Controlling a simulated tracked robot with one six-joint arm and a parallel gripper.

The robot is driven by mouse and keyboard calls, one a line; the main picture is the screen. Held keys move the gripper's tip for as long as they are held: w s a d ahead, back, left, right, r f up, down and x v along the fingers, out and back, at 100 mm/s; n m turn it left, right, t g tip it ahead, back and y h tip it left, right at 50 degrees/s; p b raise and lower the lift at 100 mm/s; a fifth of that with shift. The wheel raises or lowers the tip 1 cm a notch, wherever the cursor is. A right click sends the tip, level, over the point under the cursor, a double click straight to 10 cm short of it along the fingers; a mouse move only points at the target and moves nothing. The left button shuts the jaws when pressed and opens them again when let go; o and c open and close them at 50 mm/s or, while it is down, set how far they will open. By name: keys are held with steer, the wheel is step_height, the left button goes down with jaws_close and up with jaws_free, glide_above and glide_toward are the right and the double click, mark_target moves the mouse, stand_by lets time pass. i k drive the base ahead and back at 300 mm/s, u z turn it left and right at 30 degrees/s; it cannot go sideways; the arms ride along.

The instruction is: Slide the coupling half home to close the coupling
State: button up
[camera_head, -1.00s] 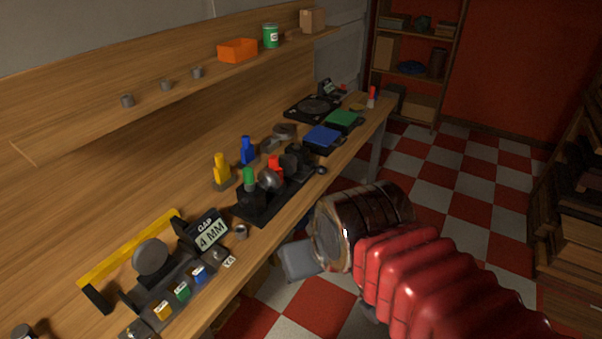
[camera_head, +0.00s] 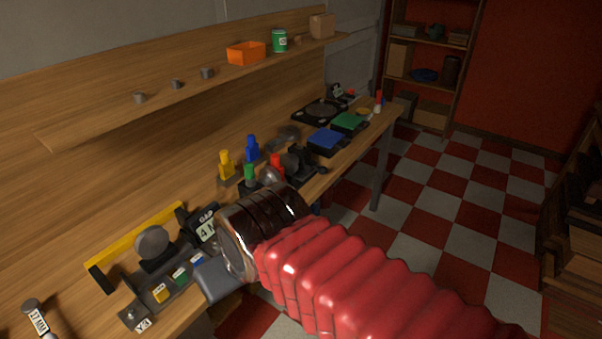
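A grey disc (camera_head: 152,242), which looks like a coupling half, stands upright on a dark fixture (camera_head: 133,312) at the left front of the bench. A dark sign reading "GAP" and "4" (camera_head: 206,228) stands to its right, partly covered by my wrist. I cannot make out a second coupling half; the right end of the fixture is hidden. My gripper (camera_head: 214,279) is at the fixture's front right, below my dark banded wrist. One grey finger shows, close to the blue-marked block (camera_head: 197,259). Whether it touches anything, and whether the fingers are apart, is hidden.
A yellow bar (camera_head: 137,245) runs behind the disc. Yellow (camera_head: 227,166) and blue (camera_head: 252,150) bottle-like objects stand behind another dark fixture with green and red knobs. A tool tagged "17 MM" (camera_head: 39,318) is at bottom left. The checkered floor right of the bench is open.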

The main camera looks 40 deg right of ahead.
mark_target(298, 164)
steer(key=u, duration=1)
steer(key=k, duration=0.65)
steer(key=z, duration=1.15)
steer(key=i, duration=1)
steer(key=z, duration=0.05)
